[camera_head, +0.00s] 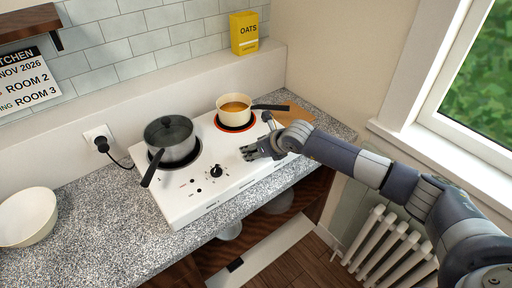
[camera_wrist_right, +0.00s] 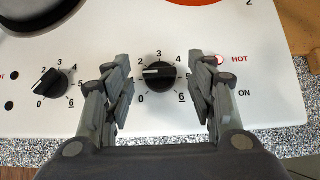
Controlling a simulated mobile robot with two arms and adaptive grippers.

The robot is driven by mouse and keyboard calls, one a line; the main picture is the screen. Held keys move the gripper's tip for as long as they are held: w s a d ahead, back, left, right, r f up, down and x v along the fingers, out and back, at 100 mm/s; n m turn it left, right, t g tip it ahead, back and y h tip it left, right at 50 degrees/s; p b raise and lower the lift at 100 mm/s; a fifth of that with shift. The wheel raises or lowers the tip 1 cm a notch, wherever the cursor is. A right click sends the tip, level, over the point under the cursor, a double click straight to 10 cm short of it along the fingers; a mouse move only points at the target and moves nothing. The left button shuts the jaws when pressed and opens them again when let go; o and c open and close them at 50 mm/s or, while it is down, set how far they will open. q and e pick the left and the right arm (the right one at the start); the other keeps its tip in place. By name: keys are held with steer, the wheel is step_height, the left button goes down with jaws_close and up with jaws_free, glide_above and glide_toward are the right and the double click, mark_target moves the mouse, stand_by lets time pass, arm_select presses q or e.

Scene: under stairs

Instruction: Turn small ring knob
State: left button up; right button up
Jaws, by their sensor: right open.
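In the right wrist view a black knob (camera_wrist_right: 159,77) on the white hob (camera_wrist_right: 120,122) sits between the fingers of my right gripper (camera_wrist_right: 160,92). The fingers are open, one on each side, with a visible gap to the knob. The knob's white line lies nearly level; I cannot tell which end is the pointer. Numbers around it run from 0 to 6. In the head view my right gripper (camera_head: 250,152) is at the hob's front right and hides this knob. The small ring glows red under a cream saucepan (camera_head: 235,105). My left gripper is not in view.
A second black knob (camera_head: 216,171) is to the left; it also shows in the right wrist view (camera_wrist_right: 49,84). A lidded pot (camera_head: 173,140) stands on the left ring, its handle towards the front. A HOT lamp (camera_wrist_right: 219,60) is beside the right finger. A white bowl (camera_head: 27,216) stands far left.

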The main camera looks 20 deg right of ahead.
steer(key=shift+r, duration=0.1)
steer(key=c, duration=1)
steer(key=shift+b, duration=0.45)
steer(key=shift+c, duration=0.2)
steer(key=n+g+y+b, duration=0.1)
steer(key=n+b, duration=0.1)
steer(key=b, duration=0.2)
steer(key=n+g+y+b, duration=0.1)
steer(key=n+y+b, duration=0.1)
steer(key=b, duration=0.2)
steer(key=d+n+g+y+b, duration=0.1)
steer(key=n+b, duration=0.2)
steer(key=b, duration=0.1)
steer(key=shift+w+f, duration=0.25)
steer(key=shift+w, duration=0.15)
steer(key=shift+c, duration=0.2)
arm_select(q)
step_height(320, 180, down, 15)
steer(key=b, duration=0.2)
arm_select(e)
steer(key=shift+w+r+n+g+y, duration=0.1)
steer(key=shift+r+n+g+y, duration=0.1)
steer(key=shift+n+g+y, duration=0.6)
steer(key=shift+o, duration=0.2)
steer(key=shift+n, duration=0.3)
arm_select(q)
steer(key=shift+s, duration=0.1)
arm_select(e)
steer(key=o, duration=1)
steer(key=shift+o, duration=0.2)
